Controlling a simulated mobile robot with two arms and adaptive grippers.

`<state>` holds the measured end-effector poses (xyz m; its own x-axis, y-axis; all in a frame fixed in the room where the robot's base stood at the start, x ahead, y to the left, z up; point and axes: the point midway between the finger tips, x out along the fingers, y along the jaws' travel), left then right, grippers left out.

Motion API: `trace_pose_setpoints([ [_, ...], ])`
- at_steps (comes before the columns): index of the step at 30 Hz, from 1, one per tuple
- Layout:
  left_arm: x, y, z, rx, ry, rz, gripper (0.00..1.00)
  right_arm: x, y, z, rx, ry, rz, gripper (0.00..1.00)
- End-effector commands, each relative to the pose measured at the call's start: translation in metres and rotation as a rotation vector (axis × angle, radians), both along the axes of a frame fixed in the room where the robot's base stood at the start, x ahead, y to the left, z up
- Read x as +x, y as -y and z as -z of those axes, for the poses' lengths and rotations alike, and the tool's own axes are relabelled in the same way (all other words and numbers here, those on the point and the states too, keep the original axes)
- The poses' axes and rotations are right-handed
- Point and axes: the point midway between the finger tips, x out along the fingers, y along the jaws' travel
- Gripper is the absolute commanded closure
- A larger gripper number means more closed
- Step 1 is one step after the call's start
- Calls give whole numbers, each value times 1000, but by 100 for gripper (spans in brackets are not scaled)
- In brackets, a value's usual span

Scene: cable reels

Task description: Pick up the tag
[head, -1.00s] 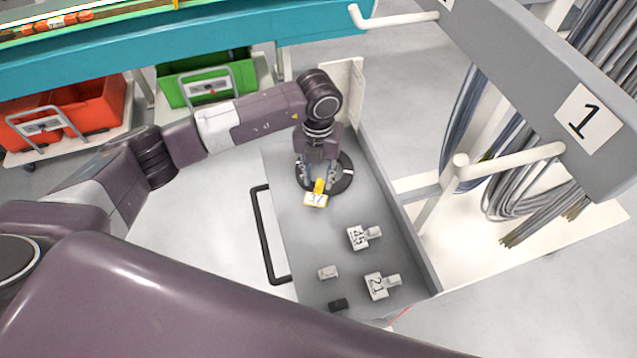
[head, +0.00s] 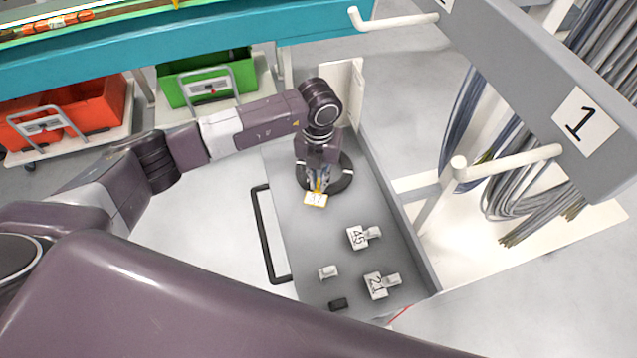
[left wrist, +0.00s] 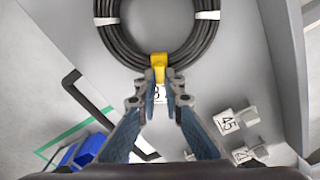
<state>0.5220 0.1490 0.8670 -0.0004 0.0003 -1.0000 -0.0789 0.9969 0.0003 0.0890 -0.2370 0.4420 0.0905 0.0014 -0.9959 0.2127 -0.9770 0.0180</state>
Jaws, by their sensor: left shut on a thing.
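The yellow-and-white tag (head: 315,200), numbered 37, is at the near edge of a coiled black cable (head: 342,180) on the grey tray (head: 290,235). My left gripper (head: 318,187) points down at it and is shut on the tag's yellow part. In the left wrist view the fingertips (left wrist: 160,84) close on the yellow clip (left wrist: 159,62), beside the black coil (left wrist: 112,38); the fingers hide much of the white plate. I cannot tell whether the tag is lifted. My right gripper is not in view.
White tags numbered 45 (head: 357,237) and 21 (head: 376,286) lie nearer on the tray, with a small white piece (head: 328,272) and a small black piece (head: 338,304). A grey rack with white pegs (head: 510,158) and hanging cables stands to the right.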

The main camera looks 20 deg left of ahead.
Motion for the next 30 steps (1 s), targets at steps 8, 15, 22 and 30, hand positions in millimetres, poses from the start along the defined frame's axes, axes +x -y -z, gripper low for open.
trace_pose_setpoints([
  [8, 2, 1, -24, -3, 5, 2, 100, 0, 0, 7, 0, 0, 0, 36],
  [15, 2, 0, -84, -2, 9, 2, 100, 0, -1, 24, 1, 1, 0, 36],
  [22, 2, 0, -149, -1, 7, 0, 100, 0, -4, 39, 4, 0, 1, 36],
  [30, 0, 0, -192, 0, 2, 0, 100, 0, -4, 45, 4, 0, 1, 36],
])
